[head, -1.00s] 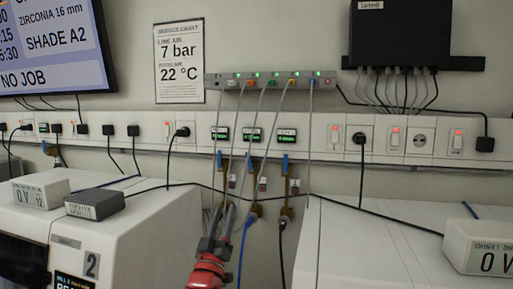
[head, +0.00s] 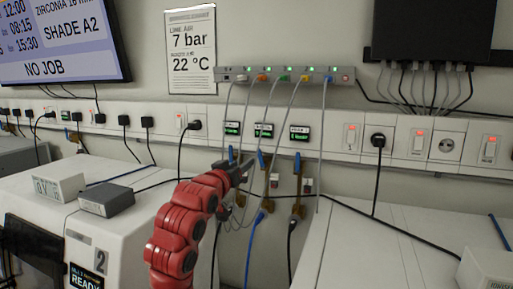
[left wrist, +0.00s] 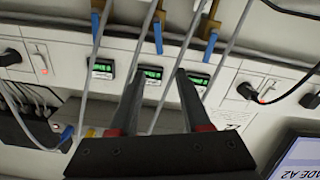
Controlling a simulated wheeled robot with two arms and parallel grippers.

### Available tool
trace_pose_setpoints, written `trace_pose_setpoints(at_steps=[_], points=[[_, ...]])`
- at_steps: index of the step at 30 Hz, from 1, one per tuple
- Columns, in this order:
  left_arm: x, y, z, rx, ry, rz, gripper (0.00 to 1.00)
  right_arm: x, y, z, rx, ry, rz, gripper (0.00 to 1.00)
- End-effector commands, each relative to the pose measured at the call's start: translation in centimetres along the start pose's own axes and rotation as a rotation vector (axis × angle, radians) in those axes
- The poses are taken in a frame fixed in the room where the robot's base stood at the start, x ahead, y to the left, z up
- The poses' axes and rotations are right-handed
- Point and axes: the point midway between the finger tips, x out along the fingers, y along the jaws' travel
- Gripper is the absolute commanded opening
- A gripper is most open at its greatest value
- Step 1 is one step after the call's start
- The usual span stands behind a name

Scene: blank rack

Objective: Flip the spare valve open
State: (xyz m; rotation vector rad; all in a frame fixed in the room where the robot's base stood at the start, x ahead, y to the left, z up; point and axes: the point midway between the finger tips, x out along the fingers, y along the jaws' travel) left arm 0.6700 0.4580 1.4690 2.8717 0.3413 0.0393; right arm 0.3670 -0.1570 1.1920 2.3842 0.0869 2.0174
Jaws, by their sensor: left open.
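Three brass valves with blue levers hang below the wall trunking. In the head view the left lever (head: 231,155) shows just above my gripper, with its valve body mostly hidden. The middle lever (head: 262,160) and right lever (head: 297,163) point upward. Small green-lit displays (head: 264,130) sit above them, too small to read, so I cannot tell which valve is the spare. My left gripper (head: 240,172) is open in front of the left and middle valves. In the left wrist view its fingers (left wrist: 159,73) are apart and empty, with levers (left wrist: 158,38) beyond. My right gripper is not in view.
Grey cables (head: 243,110) hang from the port strip (head: 285,75) past the valves, close to my gripper. A blue hose (head: 252,235) and a black hose (head: 290,240) drop below. White machines (head: 130,225) stand on both sides, with a gap between.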

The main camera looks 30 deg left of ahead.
Motion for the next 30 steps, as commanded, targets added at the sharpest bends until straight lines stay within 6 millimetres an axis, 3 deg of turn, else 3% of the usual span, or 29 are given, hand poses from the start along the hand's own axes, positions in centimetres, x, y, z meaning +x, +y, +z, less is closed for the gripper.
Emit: trace_pose_setpoints(at_steps=[1,6,15,21,30], points=[[1.2,0.4,-0.5,-0.004,-0.005,0.003,0.47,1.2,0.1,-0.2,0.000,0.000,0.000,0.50],[4.8,0.2,-0.5,-0.003,-0.003,0.002,0.47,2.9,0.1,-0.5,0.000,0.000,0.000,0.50],[9.8,0.1,-0.4,-0.003,0.000,0.001,0.47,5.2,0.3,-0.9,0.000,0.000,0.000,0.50],[11.3,0.1,-0.2,-0.001,0.002,0.001,0.47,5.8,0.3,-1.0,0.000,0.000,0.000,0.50],[11.6,0.1,-0.1,0.000,0.004,0.001,0.47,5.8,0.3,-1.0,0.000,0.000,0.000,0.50]])
